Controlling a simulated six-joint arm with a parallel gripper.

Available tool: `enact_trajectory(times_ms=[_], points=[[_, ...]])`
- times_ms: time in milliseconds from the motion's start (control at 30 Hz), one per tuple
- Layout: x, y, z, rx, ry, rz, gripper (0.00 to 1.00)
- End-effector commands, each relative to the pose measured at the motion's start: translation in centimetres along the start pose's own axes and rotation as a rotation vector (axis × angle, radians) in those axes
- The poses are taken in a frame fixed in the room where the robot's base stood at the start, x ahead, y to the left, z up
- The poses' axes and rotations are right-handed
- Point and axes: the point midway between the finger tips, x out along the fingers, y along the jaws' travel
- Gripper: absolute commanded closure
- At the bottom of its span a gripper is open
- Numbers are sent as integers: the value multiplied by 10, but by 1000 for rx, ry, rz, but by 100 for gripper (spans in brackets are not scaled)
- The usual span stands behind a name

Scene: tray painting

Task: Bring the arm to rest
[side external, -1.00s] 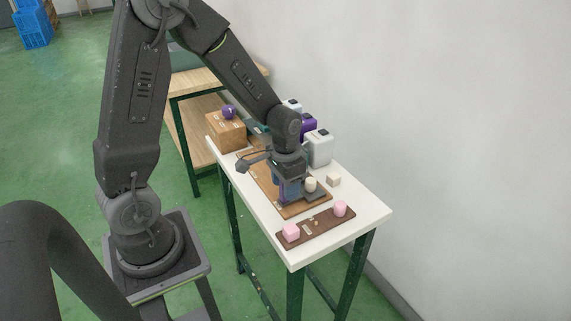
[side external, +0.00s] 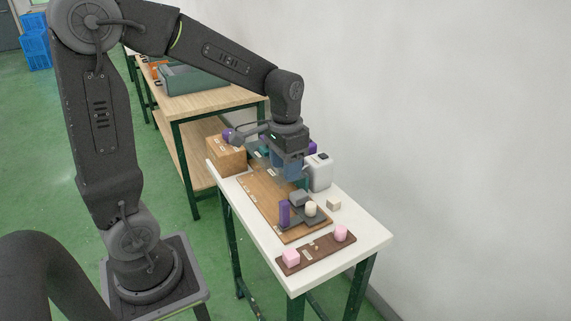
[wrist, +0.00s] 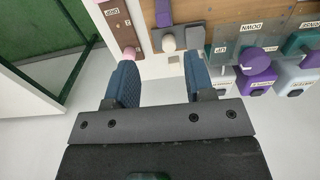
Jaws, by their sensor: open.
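My gripper (side external: 288,168) is raised above the back half of the white table (side external: 362,229). Its blue fingers are apart, with nothing held between them in the wrist view (wrist: 160,80). Below it lies a wooden board (side external: 262,200). An upright purple piece (side external: 285,214), a grey block (side external: 299,198) and a cream cylinder (side external: 311,209) stand at the board's front end, clear of my fingers. The purple piece also shows in the wrist view (wrist: 163,12), beyond the fingertips.
A small cream cube (side external: 333,204) and a white container (side external: 319,173) stand on the right. A wooden box (side external: 226,156) stands at the back left, its purple ball partly hidden.

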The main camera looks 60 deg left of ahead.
Motion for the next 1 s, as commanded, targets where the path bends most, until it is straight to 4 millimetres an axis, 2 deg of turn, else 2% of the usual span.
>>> enact_trajectory(times_ms=[133,267,433,600,800,1000], points=[[-2,1,1,1,7,-2,51],[-15,11,12,3,56,-12,51],[-46,36,45,6,196,-28,51],[-65,58,84,5,343,-25,51],[-72,71,114,3,460,-8,51],[-72,74,123,1,493,-1,51]])
